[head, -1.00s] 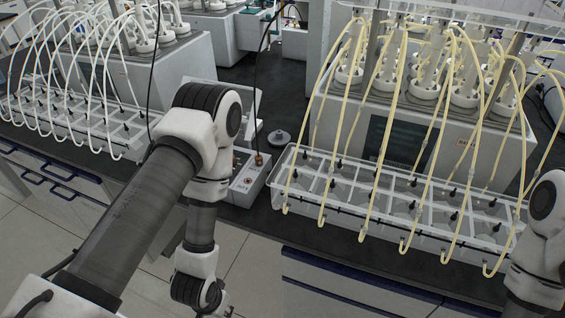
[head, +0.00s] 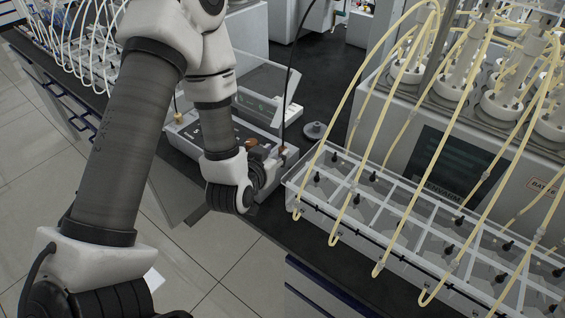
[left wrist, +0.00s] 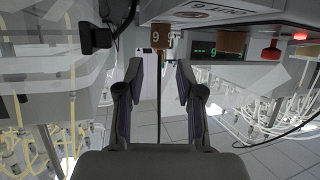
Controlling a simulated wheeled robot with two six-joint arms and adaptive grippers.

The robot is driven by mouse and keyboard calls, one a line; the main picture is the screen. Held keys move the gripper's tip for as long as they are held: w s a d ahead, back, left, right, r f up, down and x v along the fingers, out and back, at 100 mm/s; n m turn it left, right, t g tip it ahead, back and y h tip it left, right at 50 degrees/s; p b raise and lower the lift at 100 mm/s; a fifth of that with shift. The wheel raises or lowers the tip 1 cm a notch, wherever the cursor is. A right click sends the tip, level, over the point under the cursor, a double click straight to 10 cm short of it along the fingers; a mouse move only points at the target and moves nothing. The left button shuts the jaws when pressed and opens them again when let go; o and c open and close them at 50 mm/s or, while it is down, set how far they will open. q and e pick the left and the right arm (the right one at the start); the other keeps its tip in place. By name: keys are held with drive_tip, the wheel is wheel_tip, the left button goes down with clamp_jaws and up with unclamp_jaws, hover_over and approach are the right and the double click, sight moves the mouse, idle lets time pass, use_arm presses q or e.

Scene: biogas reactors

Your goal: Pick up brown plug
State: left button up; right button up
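My left gripper (left wrist: 160,66) is open in the left wrist view, with a clear gap between its two dark fingers. A brown plug (left wrist: 160,30) with a thin cable shows beyond the fingertips, roughly in line with the gap and apart from them. A second brown piece (left wrist: 232,42) shows to its right. In the head view, small brown parts (head: 277,150) show on the grey control box (head: 178,134), just past my left wrist; I cannot tell which is the plug. My left fingers are hidden there. My right gripper is in neither view.
A clear divided tray (head: 385,215) with several pale yellow hoses stands right of my left wrist, before a grey reactor unit (head: 460,165). A black cable (head: 288,75) hangs near the box.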

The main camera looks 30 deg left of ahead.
sight(282, 149)
use_arm(q)
drive_tip(key=shift+w+f, duration=0.35)
drive_tip(key=shift+f, duration=0.05)
drive_tip(key=p+x, duration=0.1)
drive_tip(key=x, duration=0.3)
drive_tip(key=shift+w+a+f, duration=0.15)
drive_tip(key=shift+w+f, duration=0.05)
drive_tip(key=shift+w, duration=0.15)
drive_tip(key=shift+w+f, duration=0.15)
drive_tip(key=shift+w, duration=0.05)
drive_tip(key=shift+w+f, duration=0.1)
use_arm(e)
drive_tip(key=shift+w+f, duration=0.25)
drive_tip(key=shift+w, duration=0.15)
use_arm(q)
clamp_jaws()
